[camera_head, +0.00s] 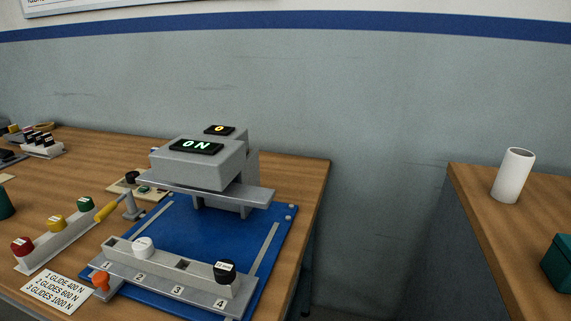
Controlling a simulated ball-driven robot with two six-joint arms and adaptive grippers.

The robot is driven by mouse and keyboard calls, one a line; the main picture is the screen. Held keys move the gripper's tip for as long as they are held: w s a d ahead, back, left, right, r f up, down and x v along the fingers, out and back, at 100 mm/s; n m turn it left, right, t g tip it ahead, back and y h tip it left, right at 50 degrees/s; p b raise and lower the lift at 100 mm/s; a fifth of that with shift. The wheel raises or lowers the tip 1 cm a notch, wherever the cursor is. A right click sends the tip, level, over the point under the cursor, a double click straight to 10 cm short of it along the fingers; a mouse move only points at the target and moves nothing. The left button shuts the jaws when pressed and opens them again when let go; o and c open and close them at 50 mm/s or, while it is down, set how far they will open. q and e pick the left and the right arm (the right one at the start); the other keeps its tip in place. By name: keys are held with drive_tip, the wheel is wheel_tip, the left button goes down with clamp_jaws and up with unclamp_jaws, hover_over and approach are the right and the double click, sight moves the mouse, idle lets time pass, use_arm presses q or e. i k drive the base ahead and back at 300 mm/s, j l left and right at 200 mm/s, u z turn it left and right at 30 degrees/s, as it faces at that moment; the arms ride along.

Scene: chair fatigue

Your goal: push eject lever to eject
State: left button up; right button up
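A grey test machine (200,165) with a lit "ON" display stands on a blue base plate (185,232). A lever with a yellow handle (107,210) leans at its left side by a grey post. An orange knob (101,281) sits at the front left of a grey slotted rail (165,275) numbered 1 to 4. I cannot tell which of these is the eject lever. A white-topped piece (143,246) sits near number 2 and a black-topped piece (224,271) near number 4. Neither gripper is in view.
A holder (42,258) with red, yellow and green knobs stands left of the machine, behind a label card (57,291). A second table (480,205) at right holds a white cylinder (513,175) and a green box (558,264). A gap separates the tables.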

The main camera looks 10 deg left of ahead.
sight(113, 206)
drive_tip(key=u, duration=1.4)
